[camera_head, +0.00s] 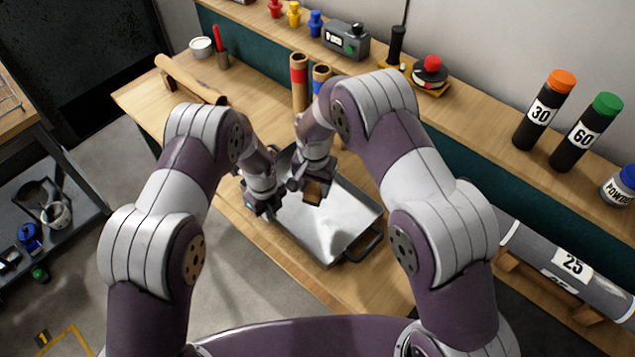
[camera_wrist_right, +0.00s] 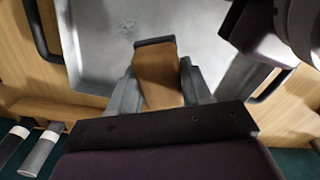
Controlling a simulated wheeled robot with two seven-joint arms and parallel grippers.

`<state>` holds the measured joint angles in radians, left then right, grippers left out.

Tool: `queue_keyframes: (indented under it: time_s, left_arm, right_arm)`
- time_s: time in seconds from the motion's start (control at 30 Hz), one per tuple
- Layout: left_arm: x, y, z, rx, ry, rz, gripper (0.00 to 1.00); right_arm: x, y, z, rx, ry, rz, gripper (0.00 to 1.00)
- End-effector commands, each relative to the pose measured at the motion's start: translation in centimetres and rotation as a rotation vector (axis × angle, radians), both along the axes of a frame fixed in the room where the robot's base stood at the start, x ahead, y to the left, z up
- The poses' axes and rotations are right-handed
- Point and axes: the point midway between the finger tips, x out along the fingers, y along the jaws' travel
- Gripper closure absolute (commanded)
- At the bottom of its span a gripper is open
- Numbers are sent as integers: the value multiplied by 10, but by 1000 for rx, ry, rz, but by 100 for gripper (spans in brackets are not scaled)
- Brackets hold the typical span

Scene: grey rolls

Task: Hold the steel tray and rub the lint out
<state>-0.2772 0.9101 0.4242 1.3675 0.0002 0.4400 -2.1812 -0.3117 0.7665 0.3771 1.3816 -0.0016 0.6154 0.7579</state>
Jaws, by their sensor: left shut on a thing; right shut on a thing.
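The steel tray (camera_head: 325,225) lies on the wooden bench, a shallow silver pan with a black handle at each end. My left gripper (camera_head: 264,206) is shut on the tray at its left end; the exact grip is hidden. It also shows at the upper right of the right wrist view, next to a handle. My right gripper (camera_head: 315,184) is shut on a brown block (camera_wrist_right: 160,80) with a dark end. The block is over the tray floor; whether it touches cannot be told. A faint grey speckled patch of lint (camera_wrist_right: 127,28) shows on the tray floor.
Two upright tubes, one red-banded (camera_head: 299,80) and one blue-banded (camera_head: 321,75), stand behind the tray. A brown roll (camera_head: 190,80) lies at the bench's far left. The back shelf holds black bottles (camera_head: 545,110) and a grey box (camera_head: 345,40). Bare bench lies before the tray.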

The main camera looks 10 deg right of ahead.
Motion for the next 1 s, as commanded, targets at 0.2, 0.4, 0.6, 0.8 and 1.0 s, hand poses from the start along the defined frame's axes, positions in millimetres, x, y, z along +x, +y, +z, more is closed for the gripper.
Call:
queue_keyframes:
  time_s: [0.2,0.4,0.6,0.8,1.0]
  left_arm:
    - [0,0,0,0,0,-1,100]
    - [0,0,0,0,-1,-1,100]
    - [0,0,0,0,-1,-1,100]
    - [0,0,0,0,-1,-1,100]
    - [0,0,0,0,-1,-1,100]
  right_arm:
    - [0,0,-16,0,1,-2,80]
    - [0,0,-35,0,1,-3,80]
    - [0,0,-53,0,1,-4,80]
    - [-1,0,-75,-1,3,-4,80]
    - [-15,-12,-75,0,2,-4,84]
